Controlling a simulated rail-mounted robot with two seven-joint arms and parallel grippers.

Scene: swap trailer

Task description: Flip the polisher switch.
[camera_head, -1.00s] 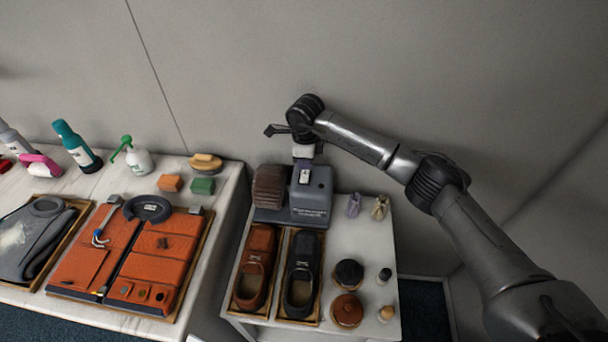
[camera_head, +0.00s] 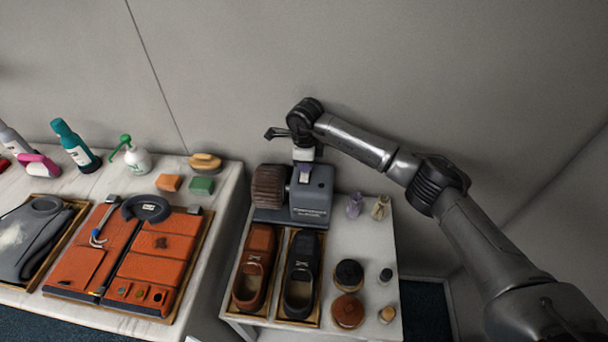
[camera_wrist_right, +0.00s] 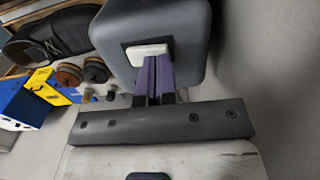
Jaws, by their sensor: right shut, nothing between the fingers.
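The grey polisher (camera_head: 312,196), with a brown ribbed brush roll on its left side, stands at the back of the small white table. My right gripper (camera_head: 304,174) is over the top of its housing, pointing down. In the right wrist view, the gripper's purple fingers (camera_wrist_right: 154,72) are shut together with nothing between them. Their tips are at the white switch plate (camera_wrist_right: 147,51) on the grey housing (camera_wrist_right: 185,25) and overlap it. The fingers hide part of the switch, so its position and any contact cannot be told. My left gripper is not in view.
A brown shoe (camera_head: 254,268) and a black shoe (camera_head: 301,273) lie in trays in front of the polisher. Polish tins and small bottles stand to the right. The left table (camera_head: 228,190) holds an orange leather piece, sponges and bottles. The wall is close behind.

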